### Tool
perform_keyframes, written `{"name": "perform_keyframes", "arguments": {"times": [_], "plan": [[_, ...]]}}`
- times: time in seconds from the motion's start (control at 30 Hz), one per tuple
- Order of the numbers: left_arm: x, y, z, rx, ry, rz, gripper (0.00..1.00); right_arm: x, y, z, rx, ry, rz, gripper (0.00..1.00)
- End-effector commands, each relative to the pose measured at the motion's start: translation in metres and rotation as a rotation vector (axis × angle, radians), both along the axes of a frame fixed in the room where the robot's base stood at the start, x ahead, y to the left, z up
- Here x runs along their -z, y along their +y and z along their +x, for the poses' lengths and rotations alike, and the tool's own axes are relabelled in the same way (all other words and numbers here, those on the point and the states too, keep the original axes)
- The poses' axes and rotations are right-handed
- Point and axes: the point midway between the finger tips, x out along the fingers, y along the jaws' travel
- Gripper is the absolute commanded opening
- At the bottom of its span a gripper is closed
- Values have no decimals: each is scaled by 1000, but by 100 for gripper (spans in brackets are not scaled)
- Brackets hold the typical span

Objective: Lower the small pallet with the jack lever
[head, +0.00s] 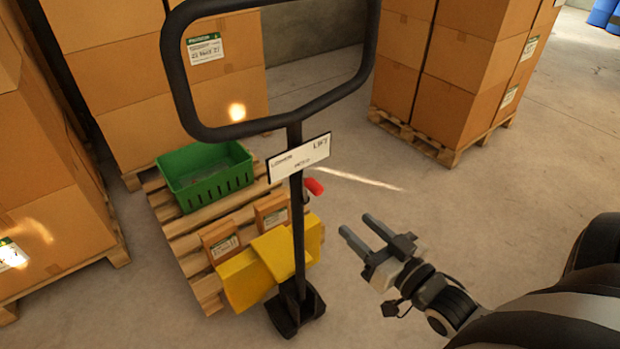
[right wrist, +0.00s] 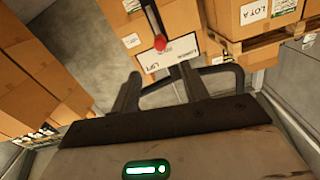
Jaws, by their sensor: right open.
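The pallet jack has a black looped handle (head: 297,128), a yellow body (head: 262,275) and a white sign (head: 299,158) marked LIFT and LOWER. The jack lever, with a red tip (head: 314,186), sticks out just below the sign. The red tip also shows in the right wrist view (right wrist: 160,43). The small wooden pallet (head: 200,227) sits at the jack, carrying a green crate (head: 205,174) and two small boxes. My right gripper (head: 358,225) is open and empty, right of and below the red tip, apart from it. My left gripper is out of view.
Tall stacks of cardboard boxes on pallets stand at the left (head: 40,170), behind the small pallet, and at the back right (head: 470,100). The concrete floor (head: 400,180) right of the jack is clear. Blue objects (head: 603,12) show at the far top right.

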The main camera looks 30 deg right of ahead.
Motion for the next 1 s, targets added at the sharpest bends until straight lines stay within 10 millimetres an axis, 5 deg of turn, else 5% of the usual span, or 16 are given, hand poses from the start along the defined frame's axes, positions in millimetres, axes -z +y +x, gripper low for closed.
{"name": "perform_keyframes", "arguments": {"times": [0.6, 1.0], "plan": [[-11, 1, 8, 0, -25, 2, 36, -1, 9, 123, -1, -2, -1, 45], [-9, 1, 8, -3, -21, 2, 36, 0, 12, 153, -1, 1, -1, 45]]}}
